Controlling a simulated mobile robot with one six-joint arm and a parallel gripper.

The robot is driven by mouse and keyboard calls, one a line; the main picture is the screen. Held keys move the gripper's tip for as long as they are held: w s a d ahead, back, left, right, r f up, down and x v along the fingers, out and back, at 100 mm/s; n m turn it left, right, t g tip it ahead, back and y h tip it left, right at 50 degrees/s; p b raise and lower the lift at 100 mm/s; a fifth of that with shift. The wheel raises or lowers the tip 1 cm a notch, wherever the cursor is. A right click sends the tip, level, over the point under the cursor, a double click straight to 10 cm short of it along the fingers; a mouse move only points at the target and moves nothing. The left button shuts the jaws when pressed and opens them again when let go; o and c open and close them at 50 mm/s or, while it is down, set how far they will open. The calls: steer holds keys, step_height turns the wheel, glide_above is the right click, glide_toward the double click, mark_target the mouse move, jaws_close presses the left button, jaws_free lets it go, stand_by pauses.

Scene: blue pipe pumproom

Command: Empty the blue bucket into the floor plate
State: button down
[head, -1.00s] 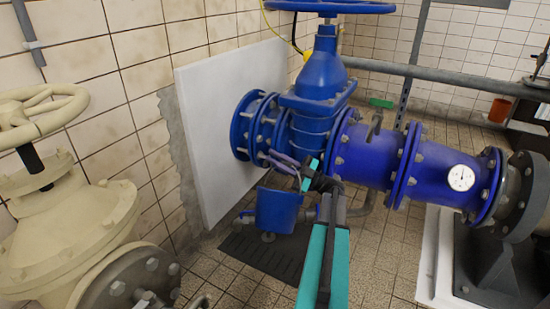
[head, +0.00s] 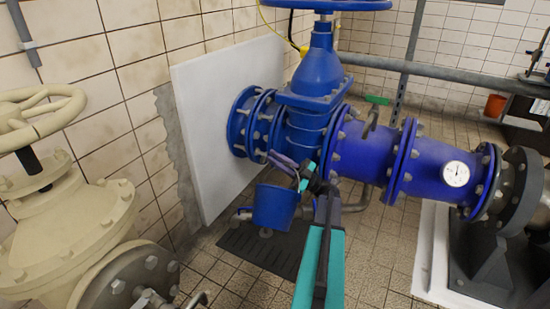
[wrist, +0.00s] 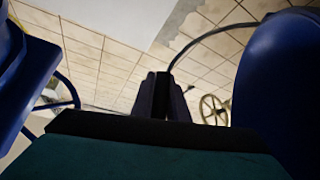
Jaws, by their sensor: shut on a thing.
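The blue bucket (head: 273,208) hangs near upright in front of the blue valve, above the dark slotted floor plate (head: 265,252). It covers part of the plate's far side. My gripper (head: 284,163) is at the bucket's top, shut on its handle. In the wrist view the shut jaws (wrist: 162,95) meet a thin dark curved handle, and a large blue surface, likely the bucket (wrist: 285,90), fills the right side. I cannot see inside the bucket.
The blue valve and pipe (head: 365,155) stand just behind the bucket. A cream valve (head: 65,230) is at the left, and a white wall panel (head: 215,125) is behind. A dark pump base (head: 500,250) is at the right. Tiled floor is free right of the plate.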

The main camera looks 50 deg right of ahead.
steer(key=shift+w+d+f+m+t+h+p, duration=0.1)
steer(key=shift+d+f+m+t+h+p, duration=0.3)
steer(key=shift+f+m, duration=0.3)
steer(key=shift+w+d+f+m+t+h+p, duration=0.1)
steer(key=shift+d+f+m+t+h+p, duration=0.1)
steer(key=shift+d+f+m+h, duration=0.35)
steer(key=d+f+m+t+h+p, duration=0.1)
steer(key=d+f+m+h+p, duration=0.1)
steer(key=f+m+h, duration=0.3)
steer(key=shift+w+d+f+m+t+p, duration=0.4)
steer(key=shift+d+f+m, duration=0.35)
steer(key=shift+m, duration=0.8)
steer(key=shift+w+d+h, duration=0.1)
steer(key=shift+h, duration=0.15)
steer(key=shift+d+f+m+p, duration=0.1)
steer(key=shift+d+m+p, duration=0.15)
steer(key=shift+m, duration=0.25)
stand_by(0.6)
steer(key=shift+w+d+f+m+h+p, duration=0.15)
steer(key=shift+d+f+m+h+p, duration=0.4)
steer(key=shift+m+h, duration=0.3)
steer(key=shift+f+m+h, duration=0.1)
steer(key=shift+m+h, duration=0.15)
steer(key=shift+m, duration=0.1)
stand_by(1.6)
